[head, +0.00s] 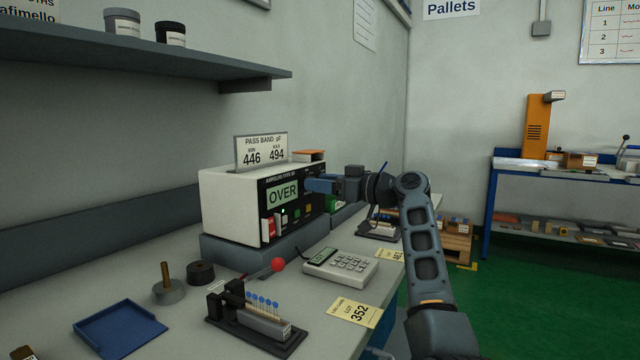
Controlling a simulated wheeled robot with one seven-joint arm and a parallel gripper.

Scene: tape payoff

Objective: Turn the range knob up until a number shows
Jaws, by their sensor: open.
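A white meter (228,205) with a black front panel stands on a grey plinth on the bench. Its green display (282,194) reads "OVER". A card (261,151) on top reads "PASS BAND pF", 446 and 494.
A calculator-like keypad (341,265), a lot card reading 352 (355,311), and a fixture with blue-headed pins (262,325) and a red-ball lever (277,265) stand in front. A blue tray (120,329) lies left. A shelf (130,58) overhangs the bench.

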